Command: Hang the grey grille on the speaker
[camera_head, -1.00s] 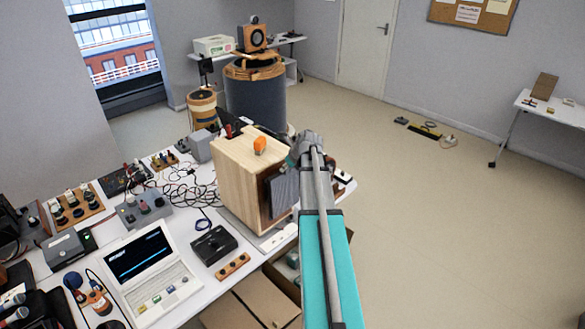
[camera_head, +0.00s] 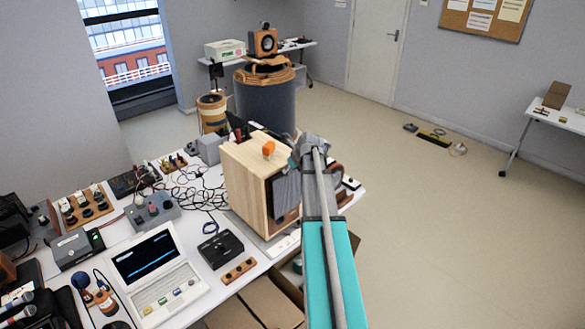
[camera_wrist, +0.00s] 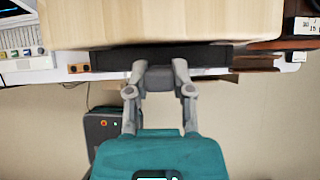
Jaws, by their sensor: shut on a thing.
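The speaker (camera_head: 246,184) is a pale wooden box standing on the table in the head view. Its top (camera_wrist: 160,18) fills the upper part of the wrist view. The grey grille (camera_head: 287,190) hangs upright before the speaker's front face, close to it. In the wrist view the grille shows as a dark strip (camera_wrist: 108,60) along the speaker's front edge. I cannot tell whether they touch. My gripper (camera_wrist: 160,73) is shut on the grille at its middle. In the head view my gripper (camera_head: 304,152) is beside the speaker's front top edge, and my arm hides part of the grille.
An orange object (camera_head: 268,149) sits on the speaker's top. The white table (camera_head: 190,240) holds a laptop (camera_head: 155,265), a black box (camera_head: 220,248) and tangled cables (camera_head: 195,190). Cardboard boxes (camera_head: 255,303) lie below the front edge. The floor to the right is largely clear.

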